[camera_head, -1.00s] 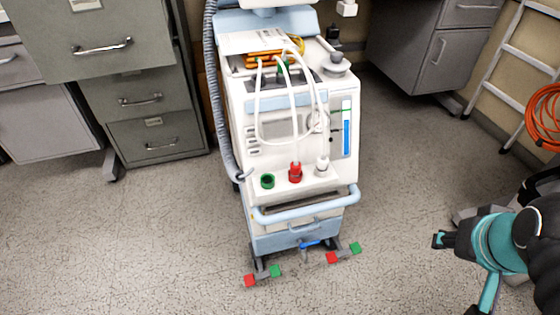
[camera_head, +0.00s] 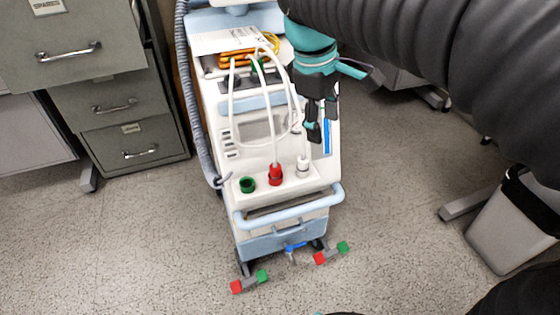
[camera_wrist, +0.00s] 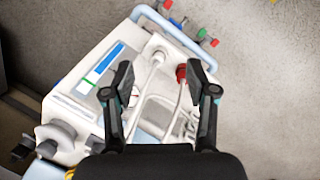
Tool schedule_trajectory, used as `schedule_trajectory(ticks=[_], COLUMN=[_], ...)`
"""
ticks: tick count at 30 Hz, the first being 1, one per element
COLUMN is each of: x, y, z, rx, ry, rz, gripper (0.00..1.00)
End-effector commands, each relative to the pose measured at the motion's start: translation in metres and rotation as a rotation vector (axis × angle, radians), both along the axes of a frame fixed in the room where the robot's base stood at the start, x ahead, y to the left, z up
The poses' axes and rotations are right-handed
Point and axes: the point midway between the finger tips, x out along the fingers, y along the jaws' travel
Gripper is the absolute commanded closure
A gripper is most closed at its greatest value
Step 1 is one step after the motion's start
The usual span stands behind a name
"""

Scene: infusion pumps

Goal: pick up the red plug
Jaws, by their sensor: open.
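The red plug (camera_head: 275,174) stands upright on the white front shelf of the pump cart, with a white tube rising from its top. A white plug (camera_head: 303,167) is to its right and a green socket or plug (camera_head: 247,185) to its left. In the wrist view the red plug (camera_wrist: 181,72) shows between the fingers' lines, nearer the right finger, and the white plug (camera_wrist: 158,57) is left of it. My gripper (camera_head: 322,128) is open and empty, above and right of the red plug and apart from it. The wrist view shows its spread fingers (camera_wrist: 165,85).
The white and blue cart (camera_head: 285,188) has a light blue handle bar (camera_head: 290,215) in front of the shelf. Looped white tubes (camera_head: 232,105) hang above the plugs. Grey filing cabinets (camera_head: 118,115) stand at left. The floor in front is clear.

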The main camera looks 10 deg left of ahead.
Motion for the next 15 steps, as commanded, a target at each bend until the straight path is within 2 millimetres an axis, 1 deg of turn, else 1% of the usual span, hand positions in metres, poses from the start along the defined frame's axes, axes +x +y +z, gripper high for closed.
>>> schedule_trajectory(ticks=[1,3,7,9,12,15], x=[0.007,0.012,0.016,0.016,0.014,0.013], y=[0.024,0.052,0.098,0.117,0.136,0.145], z=[-0.005,-0.007,-0.014,-0.017,-0.021,-0.024], rx=[-0.037,-0.085,-0.166,-0.199,-0.233,-0.250], ry=[0.030,0.067,0.127,0.150,0.176,0.188], rz=[0.080,0.180,0.339,0.404,0.465,0.498], gripper=[0.43,0.43,0.43,0.43,0.43,0.43])
